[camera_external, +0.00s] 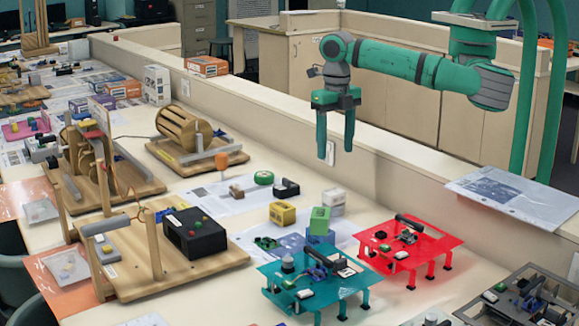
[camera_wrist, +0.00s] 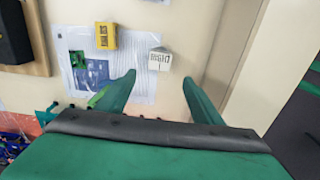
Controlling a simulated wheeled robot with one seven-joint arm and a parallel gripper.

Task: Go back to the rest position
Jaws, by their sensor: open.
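My gripper (camera_external: 335,142) is green with dark joints. It points down in the air above the bench, close to the low cream wall, with its two fingers apart and nothing between them. In the wrist view the open fingers (camera_wrist: 157,92) show over the bench top and the edge of a printed sheet. A white box (camera_wrist: 159,59) lies just beyond the fingertips in that view, apart from them. A yellow block (camera_wrist: 106,36) is farther to the left.
Below stand a yellow block (camera_external: 282,214), a green block (camera_external: 319,220), a teal platform (camera_external: 318,284) and a red platform (camera_external: 408,247). Wooden stands (camera_external: 150,262) fill the left. The low cream wall (camera_external: 270,108) runs behind the bench. The air around my gripper is clear.

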